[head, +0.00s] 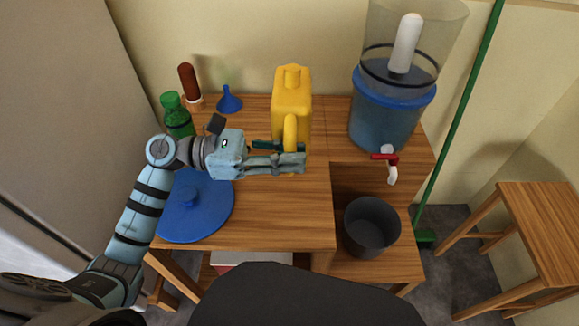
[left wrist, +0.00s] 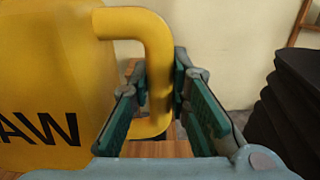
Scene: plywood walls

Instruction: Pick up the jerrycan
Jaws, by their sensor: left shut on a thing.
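The yellow jerrycan (head: 291,92) stands upright on the wooden table (head: 290,215), near its back edge. In the left wrist view the jerrycan (left wrist: 50,80) fills the left side, with dark letters on it. My left gripper (head: 296,158) comes in from the left at the jerrycan's front. Its fingers are shut on the jerrycan's handle (left wrist: 157,75), which passes between the green pads in the left wrist view. I cannot tell whether the jerrycan's base touches the table. My right gripper is not in view.
A blue lid (head: 190,215) lies front left. A green bottle (head: 176,115), a brown-topped item (head: 188,85) and a blue funnel (head: 229,100) stand behind it. A water dispenser (head: 385,115) with a red-handled tap is right of the jerrycan, above a dark bucket (head: 371,228). A stool (head: 540,220) stands far right.

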